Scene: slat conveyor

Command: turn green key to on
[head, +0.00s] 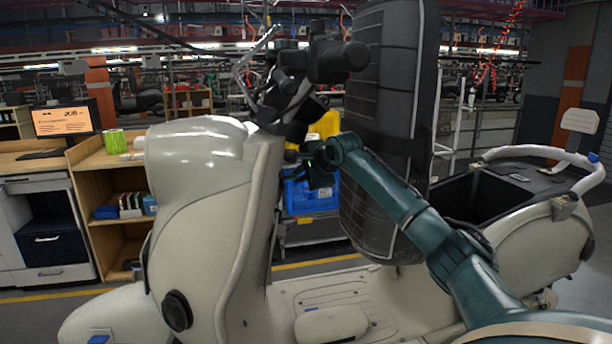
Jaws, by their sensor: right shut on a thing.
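The cream scooter (208,190) stands side-on in front of me, with its front shield at the left. My right arm reaches in from the lower right. My right gripper (302,158) is at the inner side of the front shield, below the handlebar, and is shut on the green key. Only a small green speck of the key (308,164) shows there. The fingers and the lock cover most of it, so I cannot tell how far it is turned. My left gripper is not in view.
The black handlebar (325,60) is just above my right gripper. A tall dark padded seat (382,130) stands upright close behind my forearm. Blue and yellow bins (311,194) are beyond the scooter. A wooden shelf (98,180) stands at the left. The footboard (345,290) below is mostly clear.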

